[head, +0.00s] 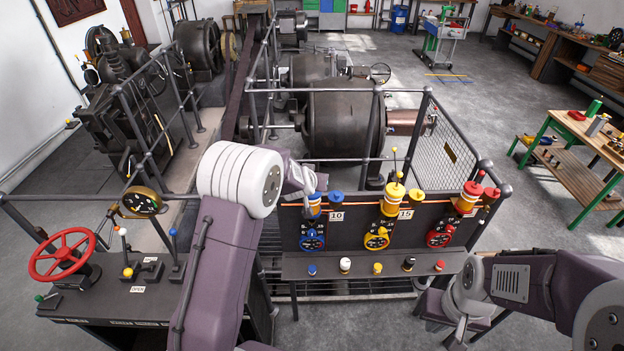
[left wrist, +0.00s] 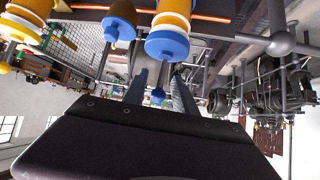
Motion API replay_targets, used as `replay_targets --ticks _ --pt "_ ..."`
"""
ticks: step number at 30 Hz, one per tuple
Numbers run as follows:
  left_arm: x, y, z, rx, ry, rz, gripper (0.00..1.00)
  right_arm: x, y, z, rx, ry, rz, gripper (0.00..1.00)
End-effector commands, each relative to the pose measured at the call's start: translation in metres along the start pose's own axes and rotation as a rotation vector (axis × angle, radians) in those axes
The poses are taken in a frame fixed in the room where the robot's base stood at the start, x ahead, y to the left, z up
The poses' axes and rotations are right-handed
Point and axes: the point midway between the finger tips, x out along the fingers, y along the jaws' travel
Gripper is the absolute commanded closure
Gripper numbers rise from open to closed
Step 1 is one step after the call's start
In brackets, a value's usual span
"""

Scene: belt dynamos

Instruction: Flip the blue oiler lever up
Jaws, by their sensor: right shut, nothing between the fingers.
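The blue oiler (head: 314,204) stands at the left end of the dark panel, above the blue dial (head: 312,239). In the left wrist view, its blue cap and orange-white bands (left wrist: 167,45) show close up. A small blue knob (left wrist: 158,94) appears between my left fingers, with a visible gap; I cannot tell whether it is the lever's tip. My left gripper (left wrist: 159,76) is open beside the oiler, mostly hidden behind my own wrist in the head view. The lever's angle is unclear. My right gripper (head: 460,333) is shut and empty, low at the right, in front of the panel.
The yellow oiler (head: 391,203) and red oiler (head: 467,198) stand along the same panel. A ledge with several coloured knobs (head: 377,268) runs below. A red handwheel (head: 62,254) and small levers stand left. Railings (head: 368,140) enclose a large dynamo behind.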

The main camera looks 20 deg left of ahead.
Motion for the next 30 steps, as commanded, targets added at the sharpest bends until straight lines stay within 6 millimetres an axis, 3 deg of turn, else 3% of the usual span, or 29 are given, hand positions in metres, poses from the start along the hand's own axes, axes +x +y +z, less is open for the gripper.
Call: replay_targets --ticks 13,18,30 --pt "-0.081 0.0 -0.002 0.0 0.0 0.001 0.67 -0.004 0.0 0.0 0.0 0.0 0.0 1.0" --pt "-0.089 0.0 0.0 -0.001 -0.002 0.0 0.67 -0.004 0.0 -0.001 0.0 0.0 0.0 1.0" --pt "-0.087 0.0 0.003 -0.001 -0.002 0.0 0.67 -0.001 0.0 0.0 0.0 0.0 0.0 1.0"
